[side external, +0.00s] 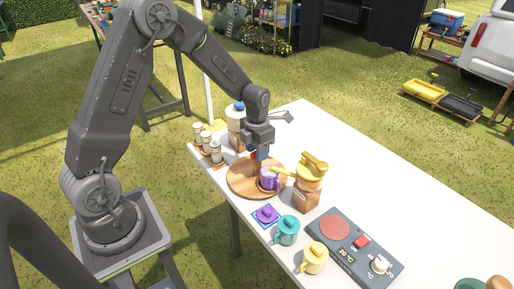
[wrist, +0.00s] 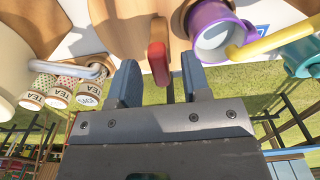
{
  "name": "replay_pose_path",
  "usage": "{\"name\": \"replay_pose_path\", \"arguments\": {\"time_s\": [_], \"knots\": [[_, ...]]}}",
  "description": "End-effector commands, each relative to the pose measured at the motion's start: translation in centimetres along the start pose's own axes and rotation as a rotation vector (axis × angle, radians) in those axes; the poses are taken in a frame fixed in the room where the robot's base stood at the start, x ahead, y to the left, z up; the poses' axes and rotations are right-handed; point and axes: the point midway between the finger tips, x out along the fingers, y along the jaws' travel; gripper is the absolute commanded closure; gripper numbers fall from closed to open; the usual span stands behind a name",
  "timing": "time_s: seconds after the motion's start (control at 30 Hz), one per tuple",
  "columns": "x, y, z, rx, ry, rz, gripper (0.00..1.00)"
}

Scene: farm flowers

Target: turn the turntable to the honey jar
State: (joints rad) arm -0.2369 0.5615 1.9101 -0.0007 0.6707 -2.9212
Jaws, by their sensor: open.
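The turntable (side external: 238,181) is a round wooden disc on the white table in the side view. A purple mug (side external: 269,181) stands at its front; the mug also shows upper right in the wrist view (wrist: 210,28). My gripper (side external: 262,155) is low over the turntable, pointing down. In the wrist view my gripper (wrist: 160,82) is open, its two blue-grey fingers on either side of a red-tipped peg (wrist: 158,60), with gaps visible. Whether the peg belongs to the turntable is unclear. I cannot identify the honey jar for certain; a pale jar with a blue top (side external: 237,122) stands behind.
Several small labelled jars (side external: 209,147) stand left of the turntable. A yellow-topped brown device (side external: 309,183) stands close on the right.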

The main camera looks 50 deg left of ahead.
Motion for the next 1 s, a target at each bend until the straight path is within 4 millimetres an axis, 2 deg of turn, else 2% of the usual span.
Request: {"name": "replay_pose_path", "arguments": {"time_s": [0.13,0.23,0.5,0.7,0.83,1.0], "knots": [[-0.8,0.0,0.1,0.001,-0.004,0.001,0.56],[-2.2,0.0,0.1,0.001,-0.006,0.002,0.56],[-8.2,0.0,0.1,0.000,-0.007,0.002,0.56],[-11.8,0.0,0.1,0.000,-0.004,0.001,0.56],[-13.2,0.0,0.0,-0.001,-0.002,0.000,0.56],[-13.8,0.0,0.0,-0.001,0.001,0.000,0.56]]}}
